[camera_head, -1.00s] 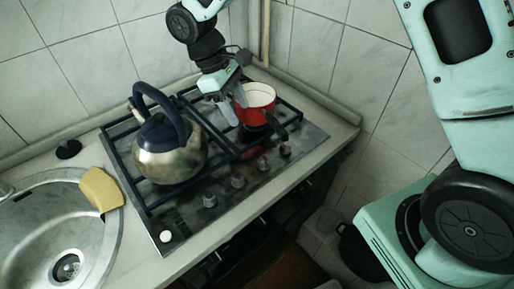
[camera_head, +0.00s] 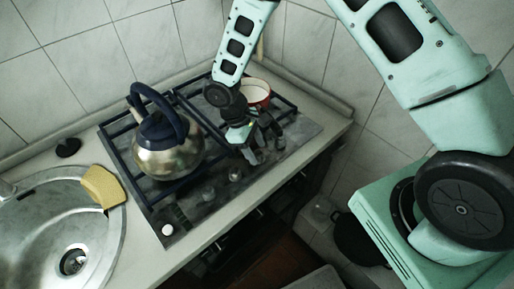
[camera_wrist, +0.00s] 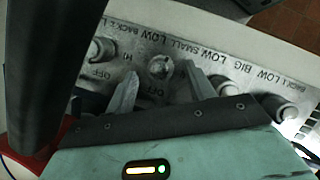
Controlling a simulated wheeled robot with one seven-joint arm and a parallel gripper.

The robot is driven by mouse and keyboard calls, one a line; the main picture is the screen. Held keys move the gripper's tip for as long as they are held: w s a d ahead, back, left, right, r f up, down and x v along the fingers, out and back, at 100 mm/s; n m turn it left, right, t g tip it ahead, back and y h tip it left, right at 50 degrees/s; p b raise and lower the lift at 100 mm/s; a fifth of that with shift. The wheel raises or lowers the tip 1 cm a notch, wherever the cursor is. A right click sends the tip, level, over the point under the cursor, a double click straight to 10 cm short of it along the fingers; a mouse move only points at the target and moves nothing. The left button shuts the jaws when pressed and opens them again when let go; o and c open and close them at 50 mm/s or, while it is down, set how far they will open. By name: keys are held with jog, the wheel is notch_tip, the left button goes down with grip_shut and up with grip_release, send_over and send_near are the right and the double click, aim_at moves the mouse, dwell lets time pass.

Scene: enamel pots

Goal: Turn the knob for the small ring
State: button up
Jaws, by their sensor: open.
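In the wrist view, the control panel (camera_wrist: 240,72) carries a row of grey knobs with printed labels. One knob (camera_wrist: 160,68) lies between the tips of my gripper (camera_wrist: 160,72), with the word SMALL printed just beside it. My gripper is open, one finger on each side of that knob; I cannot tell whether either finger touches it. In the head view, my gripper (camera_head: 266,151) is down over the right part of the hob's front knob row and hides the knobs there. Two other knobs (camera_head: 236,175) (camera_head: 209,194) show to its left.
A steel kettle (camera_head: 170,155) stands on the hob's left side. A red pot (camera_head: 258,93) stands at the back right, partly behind my arm. A sink (camera_head: 35,225) with a yellow sponge (camera_head: 103,186) is at the left. Neighbouring knobs (camera_wrist: 218,85) (camera_wrist: 100,50) sit close beside my fingers.

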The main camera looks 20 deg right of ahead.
jog(key=shift+x, duration=0.75)
jog(key=c, duration=1)
jog(key=shift+s+f+n+t+b, duration=0.1)
jog(key=shift+n+t+b, duration=0.35)
jog(key=shift+n, duration=0.45)
jog(key=shift+n+h, duration=0.3)
jog(key=shift+n, duration=0.4)
jog(key=o, duration=1)
jog(key=shift+a, duration=0.1)
